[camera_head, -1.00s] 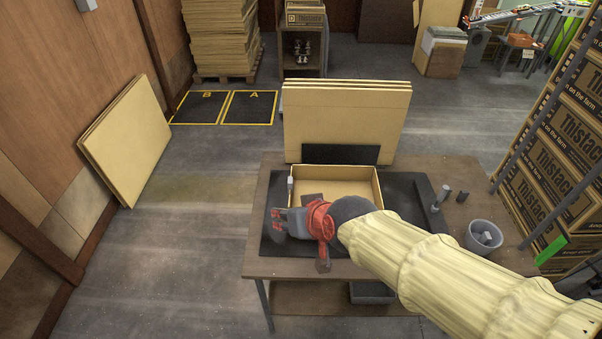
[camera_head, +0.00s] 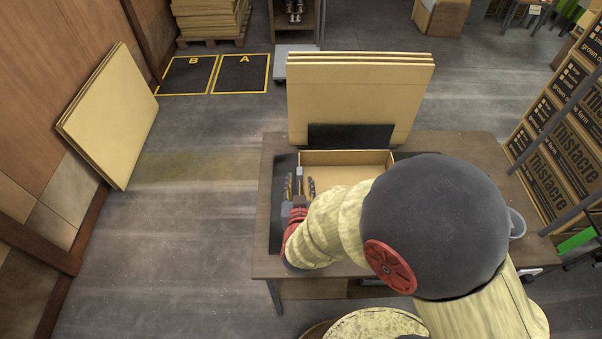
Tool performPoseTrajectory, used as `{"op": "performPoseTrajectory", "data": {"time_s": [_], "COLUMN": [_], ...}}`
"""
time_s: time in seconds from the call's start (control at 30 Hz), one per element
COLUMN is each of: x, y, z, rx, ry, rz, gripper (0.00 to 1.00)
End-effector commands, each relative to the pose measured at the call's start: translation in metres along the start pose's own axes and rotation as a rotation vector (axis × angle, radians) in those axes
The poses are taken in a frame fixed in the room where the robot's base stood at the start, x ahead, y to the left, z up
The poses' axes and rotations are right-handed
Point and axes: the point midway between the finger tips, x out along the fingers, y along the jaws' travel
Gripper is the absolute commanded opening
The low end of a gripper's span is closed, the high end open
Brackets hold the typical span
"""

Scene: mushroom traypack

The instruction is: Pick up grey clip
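The grey clip (camera_head: 299,174) is a small light upright piece at the left wall of the shallow cardboard tray (camera_head: 346,157) on the table. My gripper (camera_head: 300,183) is at that corner, with its fingers pointing away from the camera. One dark finger shows on each side of the clip. The gripper looks open, with the clip between its fingers; I cannot make out any contact. My arm hides the front and right parts of the tray.
The brown table (camera_head: 464,146) carries a dark mat (camera_head: 284,172). Flat cardboard sheets (camera_head: 358,98) stand behind the tray with a black panel (camera_head: 350,136). A grey bucket (camera_head: 517,223) is at the right, partly hidden by my arm.

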Motion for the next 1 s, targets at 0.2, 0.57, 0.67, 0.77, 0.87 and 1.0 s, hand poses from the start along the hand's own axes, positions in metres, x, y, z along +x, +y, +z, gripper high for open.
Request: {"op": "performPoseTrajectory", "data": {"time_s": [0.2, 0.57, 0.67, 0.77, 0.87, 1.0], "x": [0.026, 0.058, 0.058, 0.058, 0.058, 0.058], "y": [0.001, 0.0, 0.0, 0.0, 0.0, 0.0], "z": [0.005, 0.004, 0.003, 0.003, 0.003, 0.003], "rx": [0.001, 0.001, 0.001, 0.001, 0.001, 0.001], "ry": [0.0, -0.001, 0.0, 0.0, 0.0, 0.0], "rz": [0.001, -0.001, -0.002, -0.002, -0.002, -0.002], "gripper": [0.34, 0.34, 0.34, 0.32, 0.27, 0.19]}}
